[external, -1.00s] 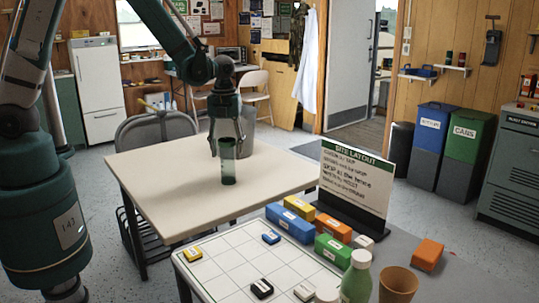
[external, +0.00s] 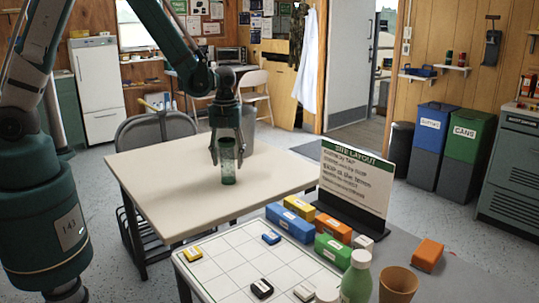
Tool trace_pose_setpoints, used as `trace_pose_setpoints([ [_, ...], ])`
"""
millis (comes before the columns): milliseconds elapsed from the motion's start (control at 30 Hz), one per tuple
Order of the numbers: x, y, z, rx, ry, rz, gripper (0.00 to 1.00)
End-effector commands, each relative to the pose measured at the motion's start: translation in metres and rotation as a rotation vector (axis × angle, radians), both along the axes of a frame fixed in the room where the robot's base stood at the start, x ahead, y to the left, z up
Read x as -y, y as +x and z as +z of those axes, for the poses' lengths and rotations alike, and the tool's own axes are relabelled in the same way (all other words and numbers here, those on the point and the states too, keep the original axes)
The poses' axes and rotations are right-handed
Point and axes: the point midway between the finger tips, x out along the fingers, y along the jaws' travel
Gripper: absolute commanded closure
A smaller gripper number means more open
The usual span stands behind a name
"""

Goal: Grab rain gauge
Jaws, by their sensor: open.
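The rain gauge looks to be the clear greenish cylinder (external: 228,165) standing upright on the beige table (external: 150,185). My gripper (external: 228,158) is above and around the upper part of the cylinder, pointing down, with its fingers on either side of it. The jaws are open. Whether a finger touches the cylinder cannot be told at this size.
A grey bucket (external: 247,128) is behind the table's far edge. A grey folding chair (external: 165,130) stands at the back left. In front are a grid board (external: 235,262), coloured blocks, a site layout sign (external: 355,185), a green bottle (external: 357,280) and a brown cup (external: 398,284).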

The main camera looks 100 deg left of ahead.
Motion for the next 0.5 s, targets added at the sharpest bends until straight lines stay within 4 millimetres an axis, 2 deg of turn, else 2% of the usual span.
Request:
trace_pose_setpoints([
  [33, 0.0000, 0.0000, 0.0000, 0.000, 0.000, 0.000, 0.53],
  [233, 0.0000, 0.0000, 0.0000, 0.000, 0.000, 0.000, 0.79],
  [500, 0.0000, 0.0000, 0.0001, 0.000, 0.000, 0.000, 0.80],
])
